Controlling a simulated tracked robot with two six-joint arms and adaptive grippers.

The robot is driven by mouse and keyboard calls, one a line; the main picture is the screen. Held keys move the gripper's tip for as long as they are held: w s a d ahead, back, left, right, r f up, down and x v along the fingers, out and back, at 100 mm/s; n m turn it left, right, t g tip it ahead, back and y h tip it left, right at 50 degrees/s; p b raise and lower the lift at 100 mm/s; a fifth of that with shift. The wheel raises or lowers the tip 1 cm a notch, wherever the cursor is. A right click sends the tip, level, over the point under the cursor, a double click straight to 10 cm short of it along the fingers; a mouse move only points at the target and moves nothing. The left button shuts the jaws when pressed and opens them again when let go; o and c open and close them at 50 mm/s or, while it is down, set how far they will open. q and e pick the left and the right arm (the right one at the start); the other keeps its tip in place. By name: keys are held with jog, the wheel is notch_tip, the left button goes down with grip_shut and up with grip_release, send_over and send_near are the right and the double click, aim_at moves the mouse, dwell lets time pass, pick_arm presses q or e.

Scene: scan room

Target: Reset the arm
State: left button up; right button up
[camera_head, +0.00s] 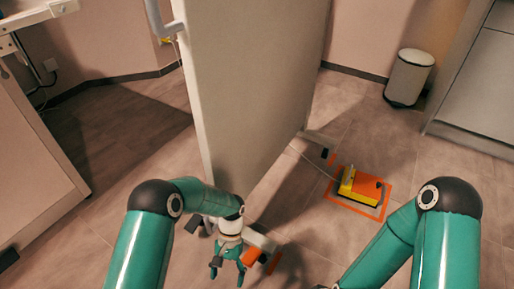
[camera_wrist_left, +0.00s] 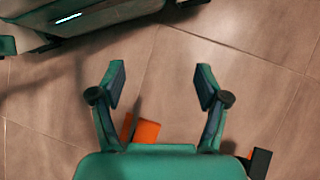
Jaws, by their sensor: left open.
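My left arm (camera_head: 155,235) comes in from the lower left and bends to the right. My left gripper (camera_head: 227,270) hangs low in front of the tall panel's lower edge, open, with nothing seen between its fingers. In the left wrist view the two fingers (camera_wrist_left: 161,85) stand wide apart over bare floor. My right arm (camera_head: 440,235) is at the lower right, bent down and left. Its gripper is not clearly in view.
A tall grey panel (camera_head: 255,85) with orange-tipped feet (camera_head: 318,138) stands close beyond my left gripper. A yellow and orange device (camera_head: 362,187) sits in an orange floor square. A bin (camera_head: 408,78) stands behind. Floor between panel and device is mostly clear.

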pick_arm(q)
jog(key=s+a+n+t+h+p, duration=0.25)
jog(key=s+n+t+h, duration=0.3)
jog(key=s, duration=0.75)
jog(key=w+r+t+p, duration=0.2)
jog(key=w+r+p, duration=0.1)
jog(key=r+p, duration=3.4)
jog(key=shift+w+a+r, duration=0.2)
jog(key=shift+a+r, duration=0.25)
jog(key=shift+r, duration=0.2)
jog(key=shift+y, duration=0.25)
